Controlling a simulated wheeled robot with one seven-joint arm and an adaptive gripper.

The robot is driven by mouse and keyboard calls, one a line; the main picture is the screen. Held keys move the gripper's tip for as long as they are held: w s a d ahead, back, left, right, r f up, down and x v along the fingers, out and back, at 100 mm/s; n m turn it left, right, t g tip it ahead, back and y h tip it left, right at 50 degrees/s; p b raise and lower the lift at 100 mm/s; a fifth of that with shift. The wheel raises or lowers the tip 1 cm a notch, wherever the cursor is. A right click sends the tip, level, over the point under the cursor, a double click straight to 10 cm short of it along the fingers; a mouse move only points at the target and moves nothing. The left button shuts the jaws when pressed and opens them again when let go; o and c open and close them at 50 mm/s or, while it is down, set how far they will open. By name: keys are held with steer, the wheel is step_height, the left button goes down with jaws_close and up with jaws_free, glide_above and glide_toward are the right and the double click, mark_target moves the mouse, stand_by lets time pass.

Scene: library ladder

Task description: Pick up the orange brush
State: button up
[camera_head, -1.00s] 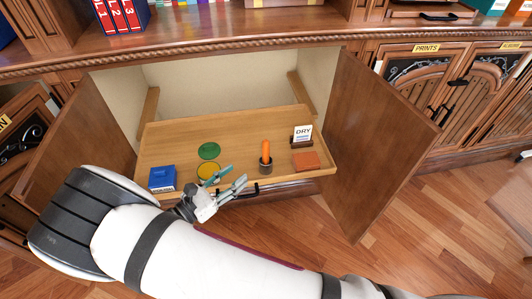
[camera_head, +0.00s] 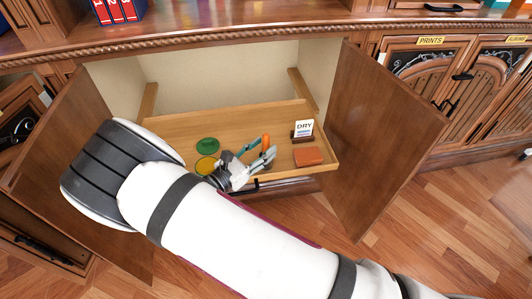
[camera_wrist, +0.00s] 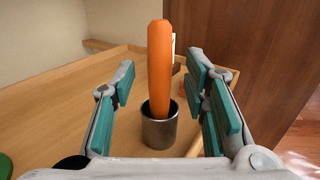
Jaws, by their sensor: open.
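The orange brush (camera_wrist: 159,68) stands upright in a small dark metal cup (camera_wrist: 159,128) on a pulled-out wooden tray (camera_head: 240,128). In the wrist view my open gripper (camera_wrist: 168,95) has its teal-padded fingers to the left and right of the brush. A gap shows on both sides, with no visible contact. In the head view only the top of the brush (camera_head: 265,141) shows, and my gripper (camera_head: 257,160) hides its lower part and the cup.
A DRY sign (camera_head: 303,130), an orange-red block (camera_head: 308,156), a green disc (camera_head: 207,145) and a yellow disc (camera_head: 205,165) are on the tray. An open cabinet door (camera_head: 380,140) stands to the right and another (camera_head: 60,150) to the left.

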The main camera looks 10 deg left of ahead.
steer(key=shift+x, duration=1.05)
jaws_close()
step_height(320, 180, up, 10)
steer(key=p, duration=0.3)
